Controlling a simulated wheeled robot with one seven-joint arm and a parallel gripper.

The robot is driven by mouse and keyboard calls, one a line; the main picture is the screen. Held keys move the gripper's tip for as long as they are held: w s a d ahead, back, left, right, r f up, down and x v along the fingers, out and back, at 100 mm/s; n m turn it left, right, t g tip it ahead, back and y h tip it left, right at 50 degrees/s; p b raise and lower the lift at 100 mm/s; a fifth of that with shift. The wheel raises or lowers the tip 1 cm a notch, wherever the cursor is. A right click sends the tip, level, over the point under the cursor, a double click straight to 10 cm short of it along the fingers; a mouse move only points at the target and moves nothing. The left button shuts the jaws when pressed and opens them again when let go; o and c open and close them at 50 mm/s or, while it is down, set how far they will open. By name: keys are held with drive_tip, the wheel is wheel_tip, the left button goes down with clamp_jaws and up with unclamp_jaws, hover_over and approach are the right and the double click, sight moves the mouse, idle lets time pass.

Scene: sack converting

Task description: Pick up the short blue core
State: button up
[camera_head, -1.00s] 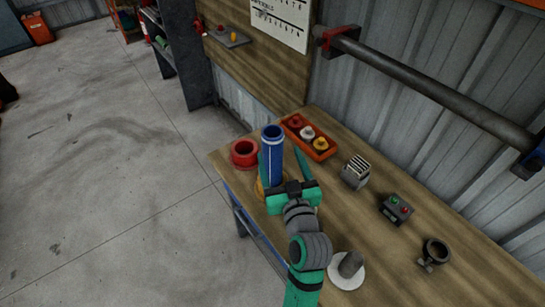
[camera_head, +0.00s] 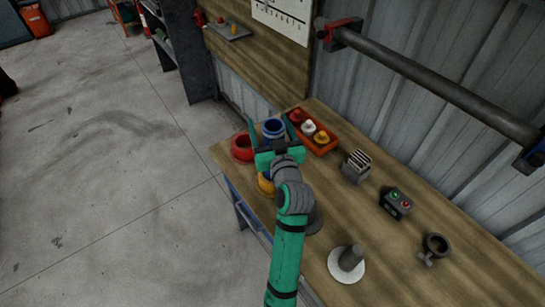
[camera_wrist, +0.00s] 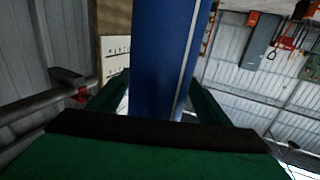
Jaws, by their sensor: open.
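A blue core (camera_head: 273,127) stands upright near the far left end of the wooden bench; only its top shows in the head view. It is the only blue core I see. My gripper (camera_head: 271,137) is open in front of it, hiding its lower part. In the wrist view the core (camera_wrist: 165,60), blue with a pale stripe, fills the middle between my two open fingers (camera_wrist: 155,98). A finger lies on each side; I cannot tell whether either touches it.
A red ring-shaped core (camera_head: 241,148) stands close left. A yellow piece (camera_head: 265,186) shows below my gripper. An orange tray (camera_head: 326,150) with small parts is close right. A vented block (camera_head: 356,167), button box (camera_head: 397,204), clamp (camera_head: 435,247) and white-based post (camera_head: 348,262) stand further right.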

drive_tip(key=shift+w+d, duration=0.15)
drive_tip(key=shift+d, duration=0.1)
drive_tip(key=c, duration=0.4)
clamp_jaws()
drive_tip(key=shift+r, duration=0.15)
